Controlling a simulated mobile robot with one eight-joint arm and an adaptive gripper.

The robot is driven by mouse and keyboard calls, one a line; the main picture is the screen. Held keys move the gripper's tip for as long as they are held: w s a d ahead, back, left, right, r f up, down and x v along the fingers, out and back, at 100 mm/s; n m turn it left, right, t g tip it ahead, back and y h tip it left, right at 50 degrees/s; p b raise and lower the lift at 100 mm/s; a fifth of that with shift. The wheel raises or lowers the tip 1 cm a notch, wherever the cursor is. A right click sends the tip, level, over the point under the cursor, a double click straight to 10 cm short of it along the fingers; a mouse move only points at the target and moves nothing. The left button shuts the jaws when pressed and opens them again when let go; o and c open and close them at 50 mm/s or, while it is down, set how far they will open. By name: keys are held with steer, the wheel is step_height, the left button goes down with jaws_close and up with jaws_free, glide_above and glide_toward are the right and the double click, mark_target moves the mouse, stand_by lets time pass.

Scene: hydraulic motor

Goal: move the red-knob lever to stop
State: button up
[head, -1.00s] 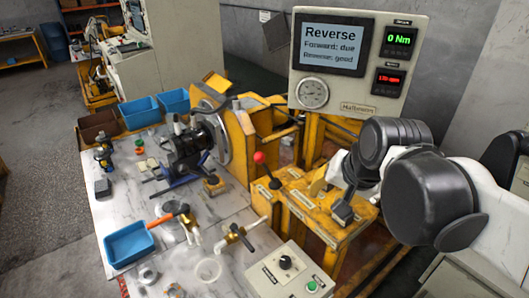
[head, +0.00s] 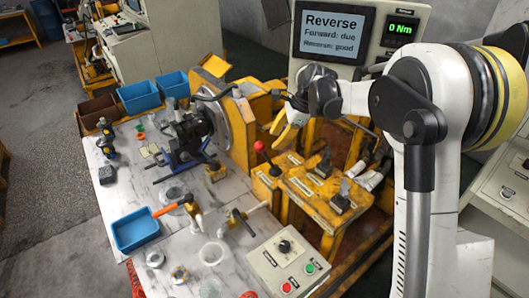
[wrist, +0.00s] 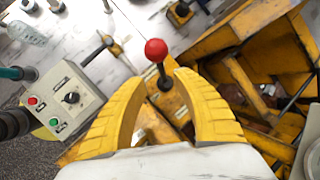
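The red-knob lever (head: 260,147) rises from the left part of the yellow lever panel (head: 318,188), its shaft leaning slightly left in the head view. In the wrist view its red knob (wrist: 156,49) is just beyond the fingertips and its dark shaft runs down towards the gap. My gripper (head: 281,126) is above and right of the knob in the head view, with yellow fingers pointing down-left. The wrist view shows my gripper (wrist: 160,77) open and empty, fingers spread, apart from the knob. The panel labels are too small to read.
Two other levers (head: 324,165) (head: 342,196) stand on the panel to the right. A control box (head: 268,262) with a dial and buttons is in front. The display (head: 332,32) reads "Reverse, Forward: due, Reverse: good". The motor (head: 190,140) and blue bins (head: 137,97) are left.

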mark_target(265, 154)
steer(key=b+x, duration=0.2)
steer(key=x, duration=0.8)
steer(key=shift+b, duration=0.4)
steer(key=shift+r, duration=0.1)
jaws_close()
